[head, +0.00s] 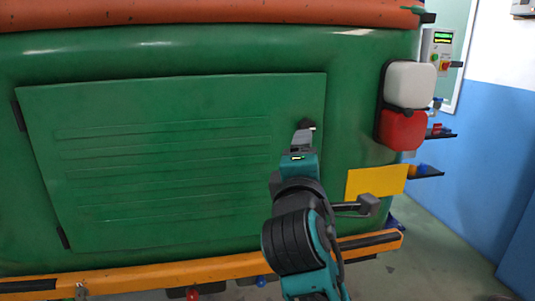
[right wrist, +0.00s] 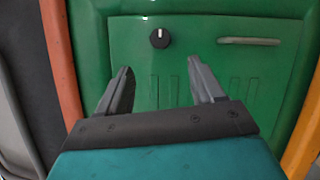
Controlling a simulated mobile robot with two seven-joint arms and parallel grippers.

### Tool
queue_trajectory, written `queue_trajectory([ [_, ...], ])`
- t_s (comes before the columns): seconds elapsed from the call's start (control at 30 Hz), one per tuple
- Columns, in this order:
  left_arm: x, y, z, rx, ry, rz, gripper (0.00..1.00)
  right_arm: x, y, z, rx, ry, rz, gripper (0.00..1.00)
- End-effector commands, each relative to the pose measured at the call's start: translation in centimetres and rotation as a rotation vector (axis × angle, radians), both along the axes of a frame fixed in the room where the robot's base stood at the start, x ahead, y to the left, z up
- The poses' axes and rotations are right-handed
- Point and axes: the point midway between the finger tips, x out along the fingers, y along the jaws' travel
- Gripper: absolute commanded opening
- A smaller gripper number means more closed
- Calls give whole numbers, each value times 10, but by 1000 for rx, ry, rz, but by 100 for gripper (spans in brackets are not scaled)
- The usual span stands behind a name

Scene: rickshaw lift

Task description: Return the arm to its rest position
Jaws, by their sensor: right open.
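My right arm rises from the bottom of the head view, and its gripper (head: 304,132) is in front of the right part of the closed green hatch (head: 160,165) on the rickshaw's rear. The right wrist view shows the gripper (right wrist: 158,66) open, with two grey fingers spread and nothing between them. A round black knob with a white mark (right wrist: 160,38) sits on the hatch beyond the fingertips, apart from them. A pale green slot-like handle (right wrist: 249,41) is beside the knob. My arm hides part of the hatch's right edge in the head view. My left gripper is not in view.
The red and white tail lamp (head: 408,105), yellow plate (head: 376,181) and orange bumper (head: 210,270) are close to my arm. A control box with buttons (head: 438,50) and small shelves are at the right. Open floor (head: 440,265) lies at lower right.

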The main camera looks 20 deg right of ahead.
Motion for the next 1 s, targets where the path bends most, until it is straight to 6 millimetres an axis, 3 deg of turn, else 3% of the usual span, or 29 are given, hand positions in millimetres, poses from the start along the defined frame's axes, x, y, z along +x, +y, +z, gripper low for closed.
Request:
queue_trajectory([
  [0.17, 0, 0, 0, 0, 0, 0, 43, 2, 1, -3, 5, 2, 9, 67],
  [0.27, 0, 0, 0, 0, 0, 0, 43, 9, 8, -27, 46, 16, 62, 67],
  [0.37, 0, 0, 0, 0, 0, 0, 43, 20, 23, -78, 161, 43, 171, 67],
  [0.5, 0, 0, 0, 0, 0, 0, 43, 17, 52, -180, 467, 98, 332, 67],
  [0.57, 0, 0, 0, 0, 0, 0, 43, 5, 63, -223, 630, 121, 373, 67],
  [0.7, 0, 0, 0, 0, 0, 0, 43, -41, 83, -316, 1040, 168, 381, 67],
  [0.8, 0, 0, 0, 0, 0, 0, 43, -81, 91, -365, 1313, 176, 323, 67],
  [0.9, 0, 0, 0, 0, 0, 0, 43, -116, 94, -398, 1523, 166, 245, 67],
  [1.0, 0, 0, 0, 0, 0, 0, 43, -139, 95, -415, 1656, 148, 180, 67],
])
